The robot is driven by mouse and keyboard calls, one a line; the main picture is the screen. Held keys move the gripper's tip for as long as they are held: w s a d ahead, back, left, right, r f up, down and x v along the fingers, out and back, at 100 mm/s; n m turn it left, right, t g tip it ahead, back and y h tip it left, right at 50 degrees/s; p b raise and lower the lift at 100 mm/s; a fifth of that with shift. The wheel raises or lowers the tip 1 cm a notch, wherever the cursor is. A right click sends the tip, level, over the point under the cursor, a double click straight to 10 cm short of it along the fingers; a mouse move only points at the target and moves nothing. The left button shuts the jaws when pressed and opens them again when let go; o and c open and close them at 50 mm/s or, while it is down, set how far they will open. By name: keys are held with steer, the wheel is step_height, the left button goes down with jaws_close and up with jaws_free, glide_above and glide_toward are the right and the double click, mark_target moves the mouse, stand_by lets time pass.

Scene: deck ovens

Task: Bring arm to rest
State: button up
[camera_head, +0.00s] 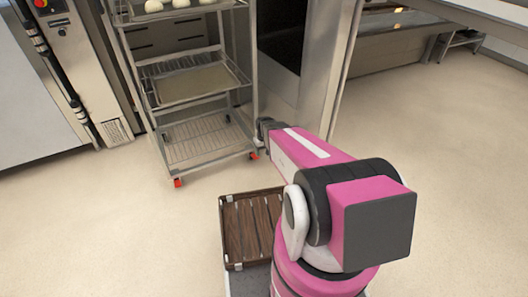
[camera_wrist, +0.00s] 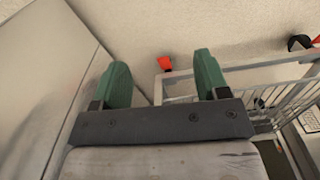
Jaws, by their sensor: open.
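My gripper (camera_wrist: 163,85) shows in the wrist view with two green fingers spread wide apart and nothing between them. Floor and the lower edge of the wire rack trolley (camera_wrist: 178,98) lie beyond the fingers. In the head view my pink and black arm reaches away from my body toward the trolley's right post. The arm's end is small there, beside the trolley (camera_head: 257,85), and its fingers are hard to make out. I cannot tell whether it touches the post.
The trolley holds a flat tray (camera_head: 195,84) and pale dough pieces (camera_head: 153,6) higher up. A brown slatted crate (camera_head: 250,226) sits close in front of me. A steel oven front (camera_head: 35,100) stands left, a steel panel (camera_head: 325,70) behind the arm. Floor at right is clear.

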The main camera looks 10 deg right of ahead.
steer(key=shift+r, duration=0.1)
steer(key=s+r+m, duration=0.1)
steer(key=s+r, duration=0.6)
steer(key=r, duration=0.3)
steer(key=s+r+m, duration=0.1)
steer(key=s+r, duration=0.6)
steer(key=r, duration=0.3)
steer(key=shift+a+f, duration=0.1)
